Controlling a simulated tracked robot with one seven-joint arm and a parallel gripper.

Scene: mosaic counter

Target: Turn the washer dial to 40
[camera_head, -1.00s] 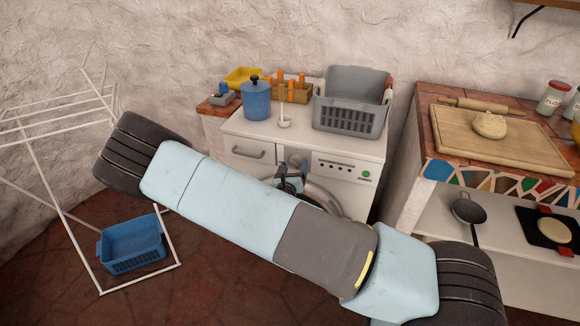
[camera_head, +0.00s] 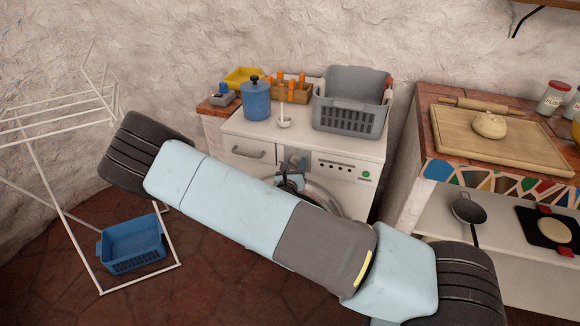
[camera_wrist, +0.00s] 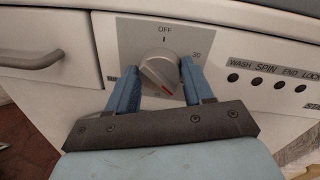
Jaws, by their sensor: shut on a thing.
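The grey washer dial (camera_wrist: 158,72) sits on a light panel in the wrist view. OFF is printed above it and 30 to its right. Its red mark points down and to the right; no 40 label is visible, and the panel below is hidden by my gripper. My gripper (camera_wrist: 163,67) is shut on the dial, with one blue finger on each side. In the head view my gripper (camera_head: 290,178) is at the front of the white washer (camera_head: 300,135), partly behind my arm, and the dial cannot be made out clearly.
A drawer handle (camera_wrist: 32,60) is left of the dial, and a row of buttons (camera_wrist: 256,81) is right. A counter (camera_head: 425,140) stands at the right.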

